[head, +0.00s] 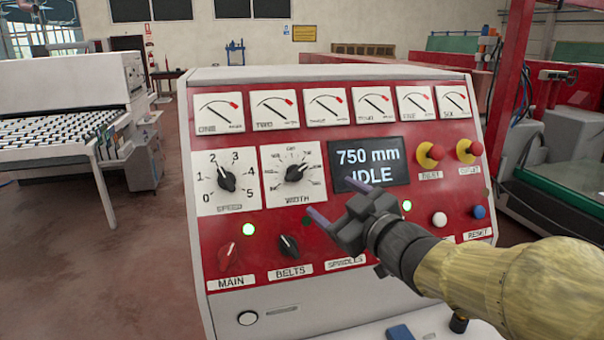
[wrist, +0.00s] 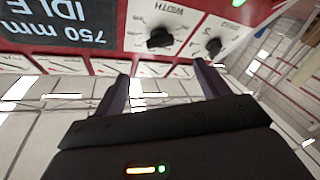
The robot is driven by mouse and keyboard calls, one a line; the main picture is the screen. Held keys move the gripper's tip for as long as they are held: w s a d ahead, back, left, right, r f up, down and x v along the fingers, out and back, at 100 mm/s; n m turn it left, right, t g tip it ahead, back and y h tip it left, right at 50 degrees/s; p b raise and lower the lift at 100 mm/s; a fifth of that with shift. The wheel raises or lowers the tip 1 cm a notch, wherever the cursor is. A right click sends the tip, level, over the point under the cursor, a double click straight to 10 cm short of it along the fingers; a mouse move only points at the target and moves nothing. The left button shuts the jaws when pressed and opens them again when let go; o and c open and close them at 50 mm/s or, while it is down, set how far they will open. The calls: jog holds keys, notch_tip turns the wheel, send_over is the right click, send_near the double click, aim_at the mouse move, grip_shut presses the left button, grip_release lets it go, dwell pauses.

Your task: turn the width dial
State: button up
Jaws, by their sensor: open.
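The width dial (head: 297,172) is a black pointer knob on a white scale plate, on the red panel left of the display; its pointer aims up and to the right. The wrist view shows it upside down, the dial (wrist: 160,39) lying beyond the fingertips. My gripper (head: 334,198) is open and empty, in front of the panel, below and right of the dial in the head view. In the wrist view its two fingers (wrist: 161,72) stand apart with nothing between them, and no contact with the dial shows. The display (head: 370,163) reads 750 mm IDLE.
The speed dial (head: 226,177) sits just left of the width dial. Below are the red main switch (head: 229,255) and black belts switch (head: 289,246). A roller table (head: 60,130) stands at left.

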aim_at(296, 173)
jog(key=p+x, duration=0.3)
jog(key=x, duration=1)
jog(key=shift+w+a, duration=0.1)
jog(key=shift+w, duration=0.05)
jog(key=c, duration=1)
